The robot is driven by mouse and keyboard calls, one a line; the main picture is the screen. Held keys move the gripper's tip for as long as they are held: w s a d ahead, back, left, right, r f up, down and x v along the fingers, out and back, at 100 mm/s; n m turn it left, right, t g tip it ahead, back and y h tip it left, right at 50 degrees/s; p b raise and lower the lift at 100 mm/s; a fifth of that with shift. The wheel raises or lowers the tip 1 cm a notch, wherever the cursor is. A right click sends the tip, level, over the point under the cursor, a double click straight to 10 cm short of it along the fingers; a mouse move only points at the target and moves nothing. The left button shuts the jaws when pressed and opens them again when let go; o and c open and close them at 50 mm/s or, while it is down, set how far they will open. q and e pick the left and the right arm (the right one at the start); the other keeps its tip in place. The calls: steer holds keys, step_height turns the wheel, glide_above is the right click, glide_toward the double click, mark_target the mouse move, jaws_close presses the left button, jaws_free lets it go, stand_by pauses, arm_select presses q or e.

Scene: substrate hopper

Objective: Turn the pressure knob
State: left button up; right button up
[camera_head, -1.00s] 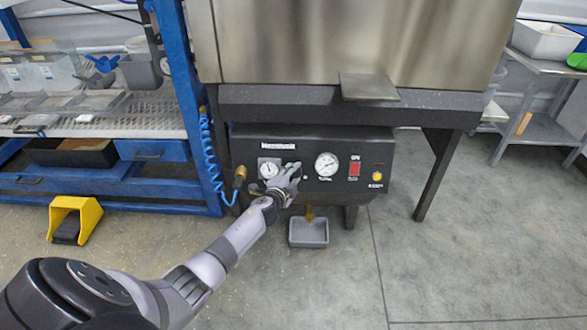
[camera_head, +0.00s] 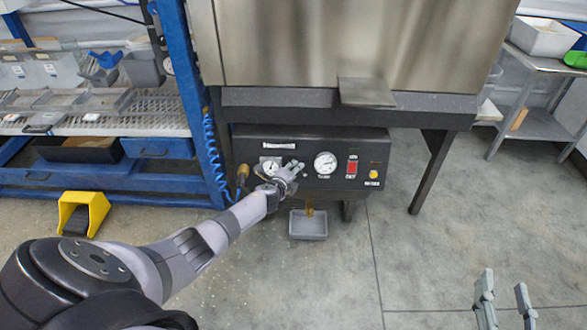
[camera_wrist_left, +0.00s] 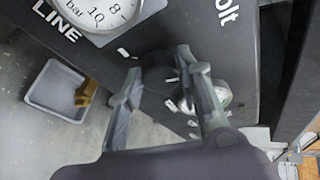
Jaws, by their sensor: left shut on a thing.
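The black control panel (camera_head: 338,155) sits under the large metal hopper. The dark round pressure knob (camera_wrist_left: 158,78) shows between my left fingers in the left wrist view. My left gripper (camera_head: 293,166) is at the panel, between the small left gauge (camera_head: 270,167) and the larger round gauge (camera_head: 326,163). In the left wrist view, my left gripper (camera_wrist_left: 160,64) is shut on the knob, one finger on each side. In the head view the gripper hides the knob. My right gripper (camera_head: 504,283) is low at the right, open and empty, away from the panel.
A red switch (camera_head: 351,168) and a yellow button (camera_head: 374,174) are on the panel's right. A grey tray (camera_head: 308,235) lies on the floor below. A blue-framed rack (camera_head: 205,150) with a coiled hose stands left, near a yellow pedal (camera_head: 84,212). The floor on the right is clear.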

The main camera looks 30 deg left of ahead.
arm_select(q)
steer(key=shift+d+r+m+g+p, duration=0.1)
steer(key=shift+m+g+p, duration=0.2)
steer(key=shift+m+p, duration=0.65)
arm_select(e)
steer(key=s+d+f+g+h, duration=0.1)
steer(key=s+d+f+g, duration=0.1)
steer(key=s+f+g, duration=0.3)
steer(key=shift+d+f+g+h, duration=0.35)
steer(key=shift+f+g, duration=0.25)
steer(key=shift+f, duration=1.5)
arm_select(q)
steer(key=o, duration=1.2)
arm_select(e)
steer(key=shift+w, duration=0.1)
steer(key=shift+a, duration=0.1)
